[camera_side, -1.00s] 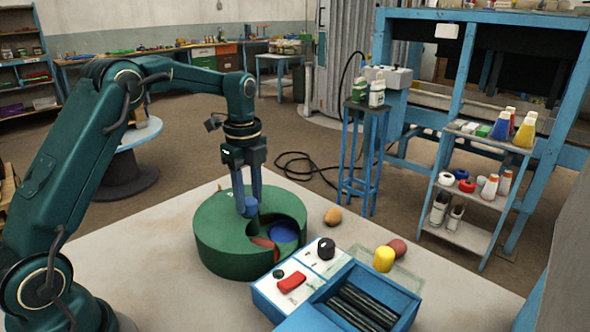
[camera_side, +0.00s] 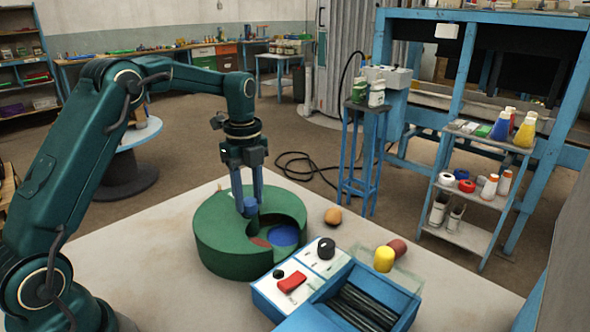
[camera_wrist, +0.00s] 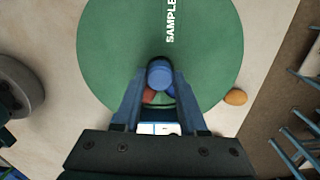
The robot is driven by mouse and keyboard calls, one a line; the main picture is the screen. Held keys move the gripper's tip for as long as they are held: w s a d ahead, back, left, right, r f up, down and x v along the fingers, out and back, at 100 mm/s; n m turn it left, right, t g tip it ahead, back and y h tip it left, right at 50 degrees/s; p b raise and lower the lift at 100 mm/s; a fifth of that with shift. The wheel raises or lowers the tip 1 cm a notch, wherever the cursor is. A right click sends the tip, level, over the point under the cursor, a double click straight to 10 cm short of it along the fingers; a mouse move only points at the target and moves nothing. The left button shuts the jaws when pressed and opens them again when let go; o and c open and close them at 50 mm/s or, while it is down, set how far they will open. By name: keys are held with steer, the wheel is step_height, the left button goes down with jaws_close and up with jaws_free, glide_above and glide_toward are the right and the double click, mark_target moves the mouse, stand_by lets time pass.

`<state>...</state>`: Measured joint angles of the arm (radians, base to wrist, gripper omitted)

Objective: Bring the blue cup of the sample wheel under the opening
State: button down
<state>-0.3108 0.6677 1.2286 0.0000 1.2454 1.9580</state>
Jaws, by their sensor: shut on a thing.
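The sample wheel is a green round drum (camera_side: 225,235) on the pale table; its green top (camera_wrist: 110,50) carries the word SAMPLE in the wrist view. My gripper (camera_side: 247,206) points down over the top, its fingers (camera_wrist: 159,80) shut on a blue knob (camera_wrist: 159,74) near the middle. The opening is a cut-out on the drum's right front side. Through it the blue cup (camera_side: 285,235) shows on the right and a smaller piece of red (camera_side: 260,242) on the left. In the wrist view, my fingers and the knob hide much of the opening.
A blue box (camera_side: 330,275) with a black knob and red switch stands close to the drum's front right. An orange-brown round thing (camera_side: 333,216), a yellow piece (camera_side: 384,259) and a reddish-brown piece (camera_side: 397,248) lie to the right. The table left of the drum is clear.

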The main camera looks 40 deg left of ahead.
steer(key=shift+m, duration=3.9)
steer(key=shift+c, duration=2.2)
jaws_free()
steer(key=shift+r, duration=2.6)
